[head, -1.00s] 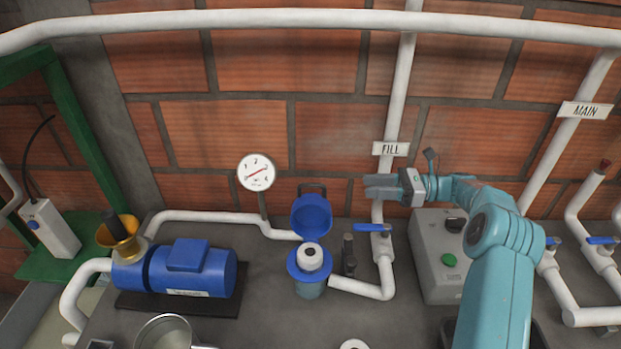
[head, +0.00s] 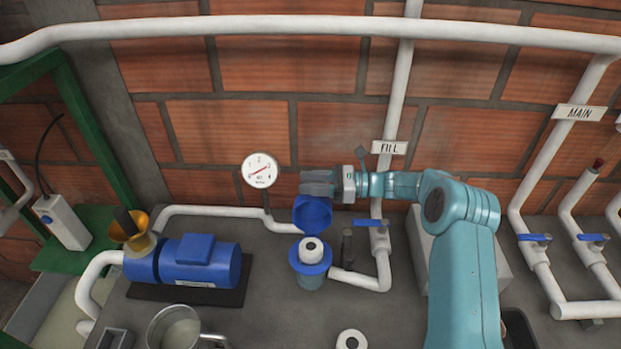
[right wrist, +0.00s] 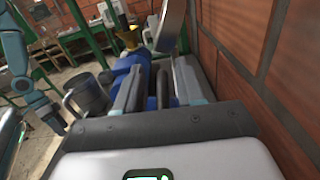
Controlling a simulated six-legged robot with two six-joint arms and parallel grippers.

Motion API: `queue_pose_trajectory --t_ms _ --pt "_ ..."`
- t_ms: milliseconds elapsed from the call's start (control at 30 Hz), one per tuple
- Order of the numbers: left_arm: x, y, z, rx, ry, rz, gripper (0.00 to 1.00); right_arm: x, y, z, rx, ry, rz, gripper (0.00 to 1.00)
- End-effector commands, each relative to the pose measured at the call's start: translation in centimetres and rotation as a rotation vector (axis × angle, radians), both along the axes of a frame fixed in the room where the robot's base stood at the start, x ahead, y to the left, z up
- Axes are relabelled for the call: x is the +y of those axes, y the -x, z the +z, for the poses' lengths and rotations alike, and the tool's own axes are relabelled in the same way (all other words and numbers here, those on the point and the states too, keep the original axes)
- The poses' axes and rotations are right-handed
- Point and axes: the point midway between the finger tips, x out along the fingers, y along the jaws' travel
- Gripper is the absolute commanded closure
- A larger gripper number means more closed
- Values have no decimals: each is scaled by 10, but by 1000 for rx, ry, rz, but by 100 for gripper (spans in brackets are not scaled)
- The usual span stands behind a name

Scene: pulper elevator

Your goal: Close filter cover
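The blue filter cover (head: 313,214) stands open, tipped up behind the blue-rimmed filter housing (head: 310,282). A white filter cartridge (head: 311,250) shows in the housing's mouth. My right gripper (head: 316,184) is at the top edge of the cover, coming in from the right; its fingers hide the cover's handle. In the right wrist view its two fingers (right wrist: 160,88) are apart, with a gap between them. I cannot tell whether they touch the cover. My left gripper (right wrist: 54,122) shows small at the left of the right wrist view, away from the filter; its opening is unclear.
A pressure gauge (head: 261,170) stands just left of my right gripper. A blue pump (head: 200,262) is left of the filter. The blue-handled fill valve (head: 379,224) and white pipes are to its right. A metal pot (head: 173,328) is at the front left.

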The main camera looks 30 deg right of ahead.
Motion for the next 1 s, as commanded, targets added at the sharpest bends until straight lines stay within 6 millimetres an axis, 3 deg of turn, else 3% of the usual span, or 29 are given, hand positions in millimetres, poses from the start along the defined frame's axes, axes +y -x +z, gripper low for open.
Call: queue_pose_trajectory --t_ms 300,400,433,767,1000 --pt "0 0 1 0 0 0 7 2 -2 0 0 0 -1 62" --pt "0 0 1 0 0 0 7 2 -2 0 0 0 -1 94" --pt "0 0 1 0 0 0 7 2 -2 0 0 0 -2 100" --pt "0 0 -3 0 0 0 7 2 0 2 -22 11 -3 100" --pt "0 0 -19 0 0 0 7 10 14 8 -127 73 -4 100"
